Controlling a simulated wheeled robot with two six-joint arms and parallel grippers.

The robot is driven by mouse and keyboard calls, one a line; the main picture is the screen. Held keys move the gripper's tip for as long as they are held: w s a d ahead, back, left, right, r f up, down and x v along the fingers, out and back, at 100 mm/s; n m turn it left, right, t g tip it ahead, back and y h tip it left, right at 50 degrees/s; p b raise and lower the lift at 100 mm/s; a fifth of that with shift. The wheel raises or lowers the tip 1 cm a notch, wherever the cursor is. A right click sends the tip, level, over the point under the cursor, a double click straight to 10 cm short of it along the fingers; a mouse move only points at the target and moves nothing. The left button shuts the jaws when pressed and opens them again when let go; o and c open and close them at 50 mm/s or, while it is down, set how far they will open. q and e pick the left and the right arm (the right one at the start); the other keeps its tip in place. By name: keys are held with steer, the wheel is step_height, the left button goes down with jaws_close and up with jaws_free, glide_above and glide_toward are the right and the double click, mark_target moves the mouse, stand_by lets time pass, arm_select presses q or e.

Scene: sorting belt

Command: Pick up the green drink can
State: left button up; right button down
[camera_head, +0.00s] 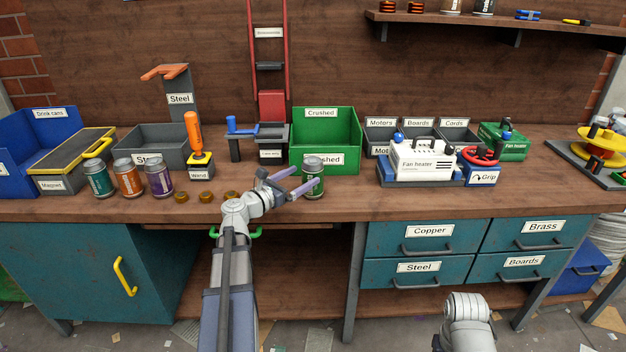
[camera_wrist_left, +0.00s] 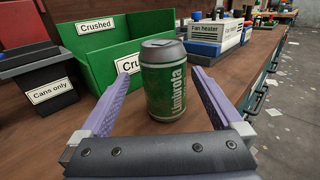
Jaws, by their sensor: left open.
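The green drink can (camera_head: 315,182) stands upright on the workbench in front of the green Crushed bin (camera_head: 341,129). In the left wrist view the can (camera_wrist_left: 166,84) stands between and just beyond my open purple fingers, with a gap on both sides. My left gripper (camera_head: 296,181) is open and empty, its fingers pointing right toward the can in the head view. One finger passes close to the can there; I cannot tell if it touches. In the wrist view the left gripper (camera_wrist_left: 160,108) shows both fingers. My right gripper is not visible; part of my right arm shows low at the right.
A teal can (camera_head: 98,180), an orange can (camera_head: 128,180) and a purple can (camera_head: 158,178) stand left on the bench. Flat brown discs (camera_head: 205,197) lie near the front edge. A fan heater (camera_head: 424,163) stands to the right. The bench right of the can is clear up to it.

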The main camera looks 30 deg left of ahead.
mark_target(313, 173)
arm_select(q)
steer(key=shift+d+x, duration=0.2)
steer(key=shift+x, duration=2.4)
steer(key=shift+s+f, duration=0.1)
steer(key=shift+c, duration=0.2)
steer(key=c, duration=1.1)
step_height(313, 173, up, 10)
steer(key=p, duration=1)
